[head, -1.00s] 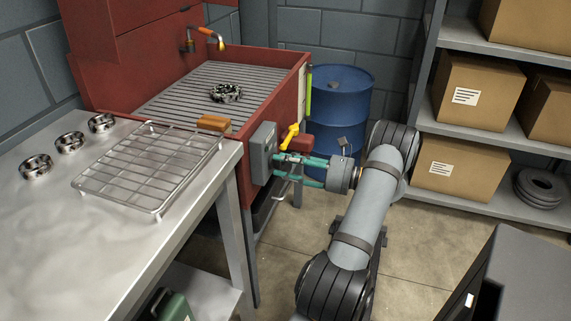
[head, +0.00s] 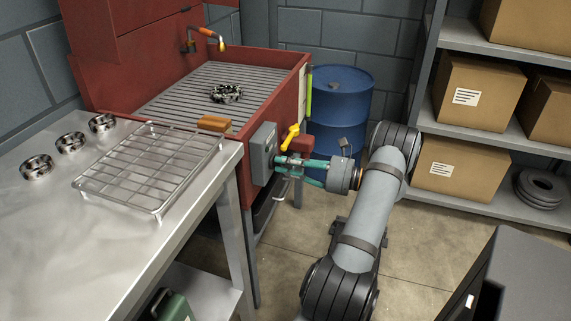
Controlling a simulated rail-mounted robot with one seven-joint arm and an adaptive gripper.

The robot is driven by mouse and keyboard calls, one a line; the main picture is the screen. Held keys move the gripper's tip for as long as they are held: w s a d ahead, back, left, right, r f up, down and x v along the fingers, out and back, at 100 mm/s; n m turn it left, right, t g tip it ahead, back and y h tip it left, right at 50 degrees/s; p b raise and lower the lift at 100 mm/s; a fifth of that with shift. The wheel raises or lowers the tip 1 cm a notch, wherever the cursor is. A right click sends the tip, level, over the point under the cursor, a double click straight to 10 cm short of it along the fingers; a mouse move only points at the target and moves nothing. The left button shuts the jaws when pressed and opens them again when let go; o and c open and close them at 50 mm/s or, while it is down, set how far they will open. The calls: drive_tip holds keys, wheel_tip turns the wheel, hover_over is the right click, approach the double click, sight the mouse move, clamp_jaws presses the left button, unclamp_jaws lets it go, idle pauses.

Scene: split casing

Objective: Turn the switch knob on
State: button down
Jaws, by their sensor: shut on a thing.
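The grey switch box (head: 263,153) is fixed to the right front side of the red wash basin. A yellow knob handle (head: 290,137) sticks out from its right side, tilted with its upper end to the right. My gripper (head: 279,167), with teal fingers, reaches in from the right, its fingertips at the box just below the yellow handle. It is shut on the switch knob; the exact contact is small and partly hidden by the fingers.
The red basin (head: 305,84) has a slatted top with a metal part (head: 226,93) on it. A steel table (head: 100,245) with a wire rack (head: 150,168) stands at left. A blue drum (head: 345,97) is behind my gripper. Shelves with boxes (head: 482,90) stand at right.

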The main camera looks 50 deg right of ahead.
drive_tip(key=shift+r+m+p, duration=0.1)
drive_tip(key=shift+m+p, duration=0.2)
drive_tip(key=shift+p, duration=0.15)
drive_tip(key=shift+w+d+m+p, duration=0.15)
drive_tip(key=shift+m+p, duration=1.4)
drive_tip(key=shift+m, duration=1.25)
drive_tip(key=shift+s+d+m+p, duration=0.1)
drive_tip(key=shift+m+p, duration=1.4)
drive_tip(key=shift+m, duration=1.3)
drive_tip(key=c, duration=1.6)
unclamp_jaws()
drive_tip(key=shift+c, duration=0.2)
drive_tip(key=v, duration=1.2)
